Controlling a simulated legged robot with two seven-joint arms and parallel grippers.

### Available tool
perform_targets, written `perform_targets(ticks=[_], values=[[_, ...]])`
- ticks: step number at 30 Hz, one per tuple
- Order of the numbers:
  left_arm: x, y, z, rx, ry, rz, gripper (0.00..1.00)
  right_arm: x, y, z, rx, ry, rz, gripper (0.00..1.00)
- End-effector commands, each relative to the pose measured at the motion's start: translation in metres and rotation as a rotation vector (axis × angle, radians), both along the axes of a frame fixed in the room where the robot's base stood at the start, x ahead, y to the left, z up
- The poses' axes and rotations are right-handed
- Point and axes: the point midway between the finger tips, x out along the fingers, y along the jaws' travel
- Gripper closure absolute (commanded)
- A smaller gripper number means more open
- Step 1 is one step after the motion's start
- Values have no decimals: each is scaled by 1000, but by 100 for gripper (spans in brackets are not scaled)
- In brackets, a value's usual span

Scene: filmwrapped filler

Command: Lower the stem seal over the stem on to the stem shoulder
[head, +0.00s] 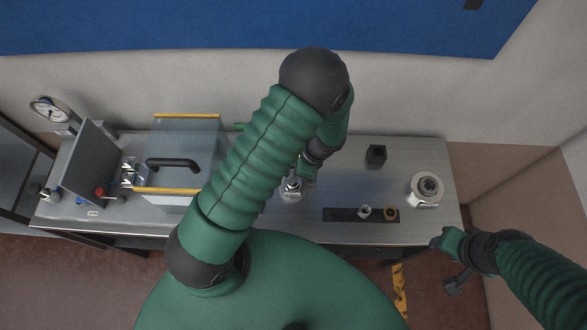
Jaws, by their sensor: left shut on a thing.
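My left gripper (303,172) hangs down from the raised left arm, just above and to the right of a small silver fitting (292,190) on the bench. This fitting appears to carry the stem; stem and shoulder are too small to tell apart. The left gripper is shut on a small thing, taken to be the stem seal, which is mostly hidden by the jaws. I cannot tell whether it touches the stem. My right gripper (451,262) is off the bench's front right corner, away from the fitting; its jaw opening is unclear.
A dark strip (345,215) on the metal bench (340,235) bears a silver nut (364,211) and a brass ring (390,213). A black block (376,155) and a wrapped roll (426,189) stand right. A clear-sided machine with a black handle (172,164) stands left.

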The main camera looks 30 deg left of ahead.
Motion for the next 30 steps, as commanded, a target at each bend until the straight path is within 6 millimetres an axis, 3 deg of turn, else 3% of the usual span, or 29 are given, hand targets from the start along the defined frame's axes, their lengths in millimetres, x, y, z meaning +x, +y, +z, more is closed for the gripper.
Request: perform_targets(ticks=[30], values=[[0, 0, -26, 0, 0, 0, 99, 0, 0, -20, 0, 0, 0, 57]])
